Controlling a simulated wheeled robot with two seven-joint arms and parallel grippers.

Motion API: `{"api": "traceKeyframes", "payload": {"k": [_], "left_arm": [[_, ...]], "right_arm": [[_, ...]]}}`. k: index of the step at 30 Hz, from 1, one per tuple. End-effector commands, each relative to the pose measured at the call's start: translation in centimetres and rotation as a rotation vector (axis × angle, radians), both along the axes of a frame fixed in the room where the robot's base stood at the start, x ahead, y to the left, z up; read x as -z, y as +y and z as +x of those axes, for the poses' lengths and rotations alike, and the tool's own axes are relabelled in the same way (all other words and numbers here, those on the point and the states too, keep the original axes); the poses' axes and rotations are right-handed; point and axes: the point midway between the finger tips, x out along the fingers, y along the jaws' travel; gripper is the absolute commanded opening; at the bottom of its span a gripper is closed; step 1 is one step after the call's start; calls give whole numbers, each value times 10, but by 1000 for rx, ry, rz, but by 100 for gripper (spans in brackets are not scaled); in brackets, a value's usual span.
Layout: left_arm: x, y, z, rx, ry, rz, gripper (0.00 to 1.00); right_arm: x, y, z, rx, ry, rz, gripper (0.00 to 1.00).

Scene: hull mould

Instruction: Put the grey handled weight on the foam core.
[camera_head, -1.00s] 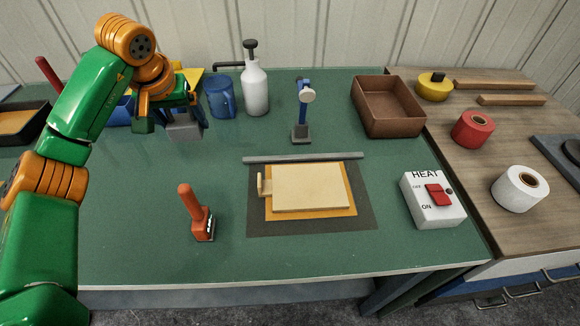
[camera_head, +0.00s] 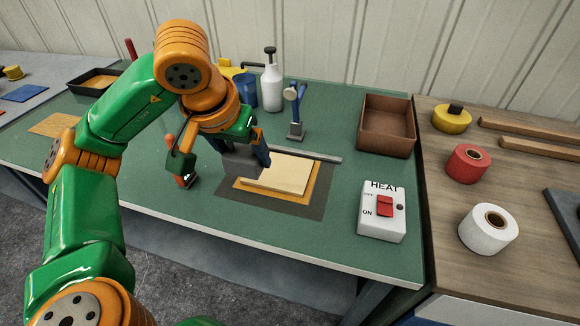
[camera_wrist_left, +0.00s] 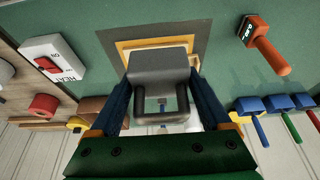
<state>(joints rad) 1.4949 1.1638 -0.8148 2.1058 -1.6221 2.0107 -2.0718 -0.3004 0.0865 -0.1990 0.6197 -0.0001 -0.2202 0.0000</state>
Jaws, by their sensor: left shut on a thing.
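The grey handled weight (camera_head: 241,166) is held by its handle between the fingers of my left gripper (camera_head: 232,147). In the left wrist view the weight (camera_wrist_left: 158,66) hangs between the two blue fingers of the gripper (camera_wrist_left: 161,88). The cream foam core (camera_head: 287,176) lies flat on an orange sheet (camera_head: 270,196) on a dark mat (camera_head: 312,211). In the head view the weight overlaps the core's left end; whether it touches is unclear. In the wrist view the weight hides much of the core. My right gripper is not in view.
An orange-handled tool (camera_head: 184,180) stands just left of the mat, close to my left arm. A metal bar (camera_head: 318,156) lies behind the core. A HEAT switch box (camera_head: 382,211) stands at right, a brown tray (camera_head: 387,126) at back right, and a spray bottle (camera_head: 272,86) behind.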

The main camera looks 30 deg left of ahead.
Motion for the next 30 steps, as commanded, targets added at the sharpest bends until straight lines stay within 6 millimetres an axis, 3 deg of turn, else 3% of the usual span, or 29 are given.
{"api": "traceKeyframes", "payload": {"k": [6, 11, 16, 24, 30], "left_arm": [[21, -2, 41, 2, 3, -5, 0], [32, -1, 81, -1, 4, -5, 0], [69, 0, 113, -1, 3, -2, 0], [99, 0, 136, 1, 1, 0, 0], [126, 1, 135, 1, -1, 0, 0]], "right_arm": [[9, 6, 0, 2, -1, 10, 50], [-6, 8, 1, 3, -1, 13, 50], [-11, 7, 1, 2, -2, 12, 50], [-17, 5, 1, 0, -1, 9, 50], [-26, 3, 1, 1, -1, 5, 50]]}}
